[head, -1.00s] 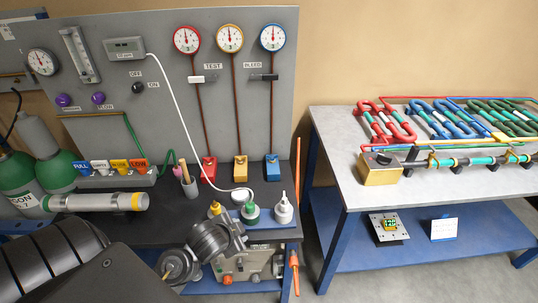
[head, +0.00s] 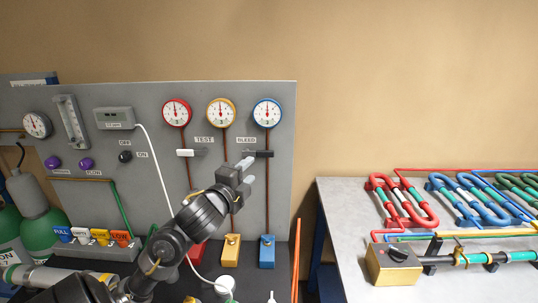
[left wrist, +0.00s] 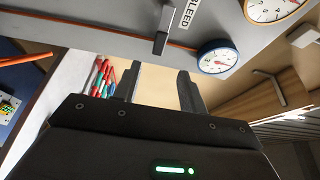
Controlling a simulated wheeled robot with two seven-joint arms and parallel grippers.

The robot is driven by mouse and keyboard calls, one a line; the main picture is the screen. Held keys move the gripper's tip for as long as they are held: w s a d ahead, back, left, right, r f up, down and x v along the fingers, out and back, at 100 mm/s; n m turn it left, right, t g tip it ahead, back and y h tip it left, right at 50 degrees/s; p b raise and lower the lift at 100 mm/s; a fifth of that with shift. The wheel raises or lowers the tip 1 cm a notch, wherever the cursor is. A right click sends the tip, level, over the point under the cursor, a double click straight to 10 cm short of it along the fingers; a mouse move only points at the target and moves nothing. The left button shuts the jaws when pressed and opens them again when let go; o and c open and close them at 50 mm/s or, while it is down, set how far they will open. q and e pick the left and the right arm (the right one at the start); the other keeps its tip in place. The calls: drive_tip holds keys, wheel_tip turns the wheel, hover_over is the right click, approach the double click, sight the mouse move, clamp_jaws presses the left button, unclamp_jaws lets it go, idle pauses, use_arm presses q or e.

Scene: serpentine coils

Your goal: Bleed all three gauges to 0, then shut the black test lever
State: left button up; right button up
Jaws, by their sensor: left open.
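The red gauge (head: 176,113), yellow gauge (head: 221,113) and blue gauge (head: 267,113) sit in a row on the grey panel. Their needles look about upright, but the values are too small to read. A white lever (head: 186,153) lies level by the TEST label. A black lever (head: 264,154) lies level by the BLEED label. My left gripper (head: 245,168) is open and empty, just below and left of the black lever. In the left wrist view, its open fingers (left wrist: 161,80) point towards the dark lever (left wrist: 163,32), apart from it; the blue gauge (left wrist: 217,57) is beside it.
Red, yellow (head: 231,250) and blue (head: 267,251) blocks stand at the panel's foot below the pipes. A white cable (head: 158,175) hangs behind my left arm. A table (head: 341,215) with coloured coils stands at the right.

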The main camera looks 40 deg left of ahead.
sight(264, 155)
use_arm(q)
drive_tip(key=b+x, duration=0.1)
drive_tip(key=x, duration=0.1)
drive_tip(key=b+x, duration=0.1)
drive_tip(key=x, duration=0.3)
drive_tip(key=shift+s+a+f+b, duration=0.1)
drive_tip(key=shift+s+a+b, duration=0.05)
drive_tip(key=shift+a+b, duration=0.25)
drive_tip(key=x, duration=0.3)
drive_tip(key=shift+w+d, duration=0.1)
drive_tip(key=shift+w, duration=0.7)
drive_tip(key=c, duration=0.3)
clamp_jaws()
use_arm(e)
drive_tip(key=f, duration=0.1)
drive_tip(key=s+f, duration=0.1)
drive_tip(key=f, duration=0.1)
